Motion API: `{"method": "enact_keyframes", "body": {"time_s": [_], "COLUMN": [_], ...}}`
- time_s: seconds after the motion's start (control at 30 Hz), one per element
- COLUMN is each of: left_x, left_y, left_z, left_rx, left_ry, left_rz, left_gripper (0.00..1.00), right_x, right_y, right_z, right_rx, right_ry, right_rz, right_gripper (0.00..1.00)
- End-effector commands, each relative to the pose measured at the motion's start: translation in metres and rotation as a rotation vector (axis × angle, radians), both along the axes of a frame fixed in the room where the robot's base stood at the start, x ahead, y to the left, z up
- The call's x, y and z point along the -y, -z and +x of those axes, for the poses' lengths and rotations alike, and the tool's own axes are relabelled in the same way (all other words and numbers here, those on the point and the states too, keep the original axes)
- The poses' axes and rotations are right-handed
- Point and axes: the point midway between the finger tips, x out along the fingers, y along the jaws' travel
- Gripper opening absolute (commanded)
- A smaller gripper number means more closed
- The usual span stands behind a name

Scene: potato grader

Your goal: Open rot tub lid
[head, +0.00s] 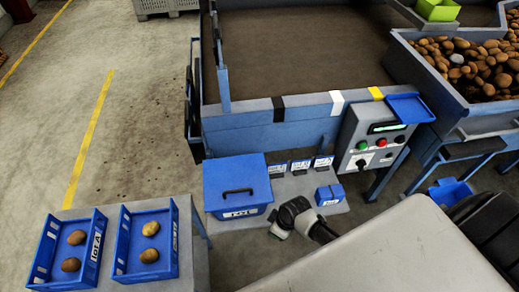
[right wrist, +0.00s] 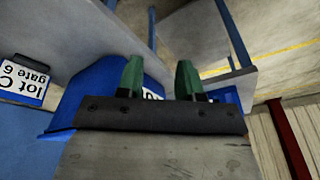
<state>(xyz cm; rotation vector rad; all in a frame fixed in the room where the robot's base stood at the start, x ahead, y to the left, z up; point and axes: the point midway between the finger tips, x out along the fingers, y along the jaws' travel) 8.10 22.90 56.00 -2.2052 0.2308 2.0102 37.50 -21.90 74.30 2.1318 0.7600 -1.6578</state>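The blue rot tub (head: 238,211) stands on a grey bench in the head view, with a white label on its front. Its flat blue lid (head: 225,177) lies shut on top and has a black handle (head: 238,191). A white and black part of my arm is just right of the tub. In the right wrist view my right gripper (right wrist: 159,80) has its two green fingers apart with nothing held between them. A blue surface, seemingly the tub (right wrist: 98,82), is behind the fingers, partly hidden; I cannot tell the distance. My left gripper is not in view.
Small signs (head: 300,165) and a small blue box (head: 330,195) stand right of the tub. A control panel (head: 378,138) is further right. Two blue trays (head: 121,245) with potatoes are on a table at lower left. The floor (head: 140,130) behind them is clear.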

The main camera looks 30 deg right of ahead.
Motion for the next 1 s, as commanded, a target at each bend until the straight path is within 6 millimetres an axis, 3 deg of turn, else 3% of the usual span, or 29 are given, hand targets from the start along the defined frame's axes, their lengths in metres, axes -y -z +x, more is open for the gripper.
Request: {"method": "enact_keyframes", "body": {"time_s": [0.03, 0.2, 0.4, 0.47, 0.63, 1.0], "left_x": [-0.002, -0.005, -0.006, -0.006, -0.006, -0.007], "left_y": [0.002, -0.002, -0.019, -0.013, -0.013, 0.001], "left_z": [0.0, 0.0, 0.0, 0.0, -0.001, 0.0], "left_rx": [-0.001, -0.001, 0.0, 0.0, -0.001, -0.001], "left_ry": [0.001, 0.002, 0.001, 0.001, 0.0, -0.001], "left_rz": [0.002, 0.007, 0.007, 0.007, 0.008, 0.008], "left_gripper": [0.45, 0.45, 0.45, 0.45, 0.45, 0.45], "right_x": [-0.003, -0.015, -0.022, -0.015, -0.003, -0.007], "right_y": [-0.024, -0.098, -0.168, -0.161, -0.164, -0.149], "right_z": [0.021, 0.061, 0.083, 0.096, 0.12, 0.126], "right_rx": [0.027, 0.08, 0.132, 0.14, 0.174, 0.184], "right_ry": [-0.071, -0.322, -0.554, -0.579, -0.632, -0.644], "right_rz": [0.018, 0.08, 0.122, 0.131, 0.152, 0.158], "right_gripper": [0.36, 0.36, 0.36, 0.36, 0.36, 0.36]}}
